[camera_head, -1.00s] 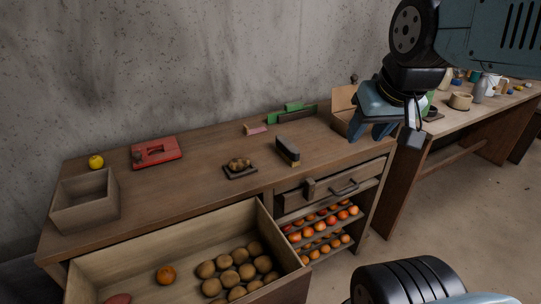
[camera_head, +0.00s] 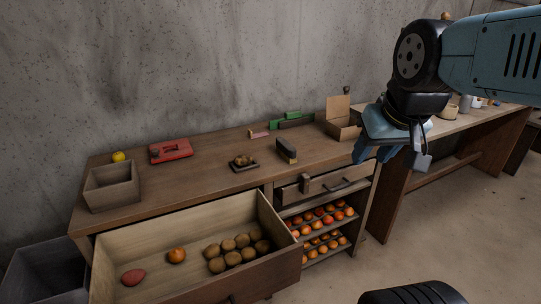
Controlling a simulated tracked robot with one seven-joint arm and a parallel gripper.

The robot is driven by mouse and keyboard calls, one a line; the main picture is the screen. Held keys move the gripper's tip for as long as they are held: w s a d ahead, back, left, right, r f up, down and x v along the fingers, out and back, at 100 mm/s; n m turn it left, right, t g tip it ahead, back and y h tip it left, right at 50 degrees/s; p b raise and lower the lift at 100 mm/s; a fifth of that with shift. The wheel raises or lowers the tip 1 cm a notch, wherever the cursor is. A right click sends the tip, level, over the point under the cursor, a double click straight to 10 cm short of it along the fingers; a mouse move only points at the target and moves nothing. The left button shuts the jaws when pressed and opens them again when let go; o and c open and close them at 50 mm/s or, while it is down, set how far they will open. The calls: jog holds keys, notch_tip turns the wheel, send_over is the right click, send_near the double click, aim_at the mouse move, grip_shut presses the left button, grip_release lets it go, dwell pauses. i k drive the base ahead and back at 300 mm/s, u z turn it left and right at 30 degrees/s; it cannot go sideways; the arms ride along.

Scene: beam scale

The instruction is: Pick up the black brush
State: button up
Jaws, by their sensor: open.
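A dark block-shaped object with a tan end, which looks like the black brush (camera_head: 286,150), lies on the wooden workbench (camera_head: 205,189), right of its middle. Its bristles cannot be made out. My gripper (camera_head: 392,157) is open and empty, with its blue fingers pointing down. In the picture it is to the right of the brush, by the bench's right end, and apart from it. Nothing hides the brush.
An open drawer (camera_head: 185,226) with several brown round things, an orange and a reddish item juts from the bench front. A small tray (camera_head: 244,167) of brown things is left of the brush. A cardboard box (camera_head: 343,128) stands behind right, near my gripper.

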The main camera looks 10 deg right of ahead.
aim_at(283, 148)
jog(key=z, duration=0.2)
jog(key=i, duration=0.9)
jog(key=u, duration=0.1)
